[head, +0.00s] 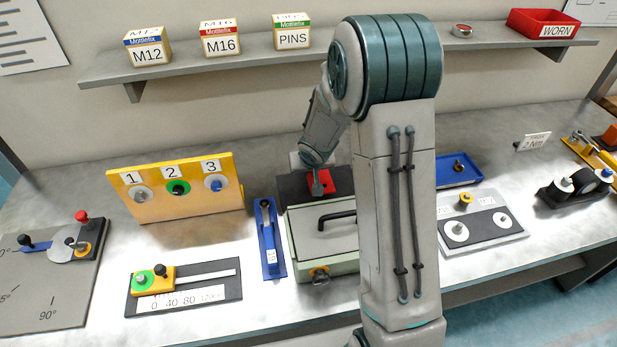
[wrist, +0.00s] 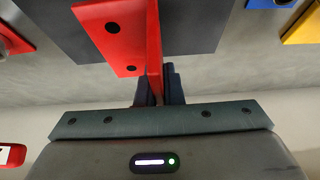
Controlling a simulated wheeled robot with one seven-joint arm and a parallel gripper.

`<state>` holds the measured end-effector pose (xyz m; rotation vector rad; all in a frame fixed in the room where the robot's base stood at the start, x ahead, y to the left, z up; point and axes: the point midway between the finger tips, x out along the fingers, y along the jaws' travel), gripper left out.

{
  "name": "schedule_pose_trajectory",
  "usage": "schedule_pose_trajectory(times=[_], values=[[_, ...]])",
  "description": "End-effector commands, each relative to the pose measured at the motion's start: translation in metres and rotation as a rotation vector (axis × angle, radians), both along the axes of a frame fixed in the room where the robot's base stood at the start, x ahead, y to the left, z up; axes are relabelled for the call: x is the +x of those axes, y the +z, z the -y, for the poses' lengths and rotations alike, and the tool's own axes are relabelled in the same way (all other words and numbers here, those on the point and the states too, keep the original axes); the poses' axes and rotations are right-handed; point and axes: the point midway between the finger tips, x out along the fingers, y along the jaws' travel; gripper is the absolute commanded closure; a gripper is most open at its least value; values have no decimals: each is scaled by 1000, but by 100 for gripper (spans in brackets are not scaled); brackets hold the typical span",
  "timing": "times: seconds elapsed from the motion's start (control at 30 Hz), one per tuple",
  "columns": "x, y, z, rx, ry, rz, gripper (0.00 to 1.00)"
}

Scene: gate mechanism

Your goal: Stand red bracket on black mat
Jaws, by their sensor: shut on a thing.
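The red bracket (wrist: 118,30) is an L-shaped piece with a flat plate with two dark holes and an upright flange. My gripper (wrist: 158,88) is shut on the flange in the wrist view. In the head view my gripper (head: 318,187) is at the red bracket (head: 326,178), behind the green-grey box. The black mat (head: 291,187) lies on the bench there, and my arm hides part of it. The mat also shows beyond the bracket in the wrist view (wrist: 198,28). I cannot tell whether the bracket touches the mat.
A grey-lidded box (head: 320,237) with a black handle stands directly in front of the mat. A blue fixture (head: 269,240) and a yellow numbered panel (head: 178,190) are to the left. A blue tray (head: 456,180) is to the right. A shelf (head: 200,65) runs above the bench.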

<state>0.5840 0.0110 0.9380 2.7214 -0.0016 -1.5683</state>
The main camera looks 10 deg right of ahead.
Motion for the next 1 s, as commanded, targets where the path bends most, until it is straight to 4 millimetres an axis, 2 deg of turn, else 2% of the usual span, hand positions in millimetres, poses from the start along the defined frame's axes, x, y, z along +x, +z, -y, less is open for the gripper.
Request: schedule_pose_trajectory(times=[0.03,0.2,0.7,0.73,0.8,1.0], values=[[0,-9,-2,-1,3,-1,100],[0,-27,-1,-1,3,-1,100],[0,-34,0,1,0,2,100],[0,-34,0,1,1,0,84],[0,-33,0,1,1,0,71],[-1,-33,0,1,1,0,71]])
